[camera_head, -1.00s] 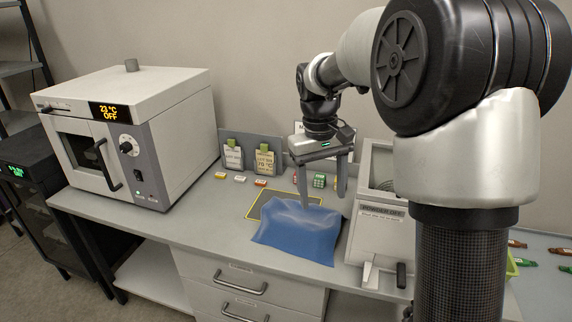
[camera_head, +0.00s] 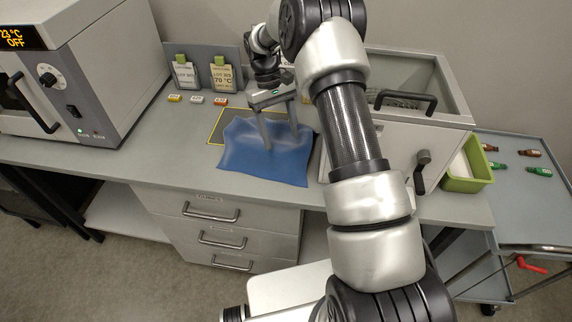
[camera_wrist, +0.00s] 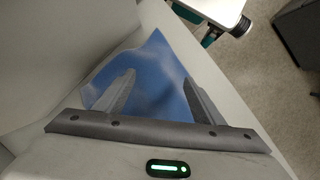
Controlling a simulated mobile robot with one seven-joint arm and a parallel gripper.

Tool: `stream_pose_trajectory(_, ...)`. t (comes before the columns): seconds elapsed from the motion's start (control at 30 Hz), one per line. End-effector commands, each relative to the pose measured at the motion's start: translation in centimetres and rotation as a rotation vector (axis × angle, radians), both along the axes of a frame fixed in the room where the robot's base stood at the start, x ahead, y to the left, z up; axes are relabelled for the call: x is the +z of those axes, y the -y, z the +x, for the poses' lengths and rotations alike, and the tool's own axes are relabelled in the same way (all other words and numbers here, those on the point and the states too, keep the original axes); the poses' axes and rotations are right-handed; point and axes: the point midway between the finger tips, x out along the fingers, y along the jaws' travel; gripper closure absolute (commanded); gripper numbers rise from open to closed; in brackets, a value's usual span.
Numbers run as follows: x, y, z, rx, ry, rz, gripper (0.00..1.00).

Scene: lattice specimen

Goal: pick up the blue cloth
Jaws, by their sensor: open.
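The blue cloth (camera_head: 262,160) lies rumpled on the grey bench, over part of a dark mat with a yellow border (camera_head: 222,124). My gripper (camera_head: 281,146) is open above the cloth, fingers pointing down, with the fingertips at or just over its upper part. I cannot tell whether they touch it. In the wrist view the cloth (camera_wrist: 155,72) spreads between and beyond the two fingers (camera_wrist: 158,82). Nothing is held between them.
An oven (camera_head: 80,60) stands at the left. Tagged holders (camera_head: 200,72) and small coloured blocks (camera_head: 197,100) are behind the cloth. A grey cabinet with a handle (camera_head: 440,104) stands close on the right. A green bin (camera_head: 468,184) and a cart (camera_head: 530,205) with bottles are farther right.

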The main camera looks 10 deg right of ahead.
Motion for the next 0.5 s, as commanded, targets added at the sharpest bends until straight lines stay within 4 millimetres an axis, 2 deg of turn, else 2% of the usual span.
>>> stream_pose_trajectory(0.03, -1.2, 0.1, -0.3, 0.000, -0.001, 0.000, 0.38)
stream_pose_trajectory(0.2, -3.2, 0.3, -1.1, 0.000, -0.002, -0.001, 0.38)
stream_pose_trajectory(0.5, -4.9, 0.5, -1.7, 0.000, 0.000, 0.000, 0.38)
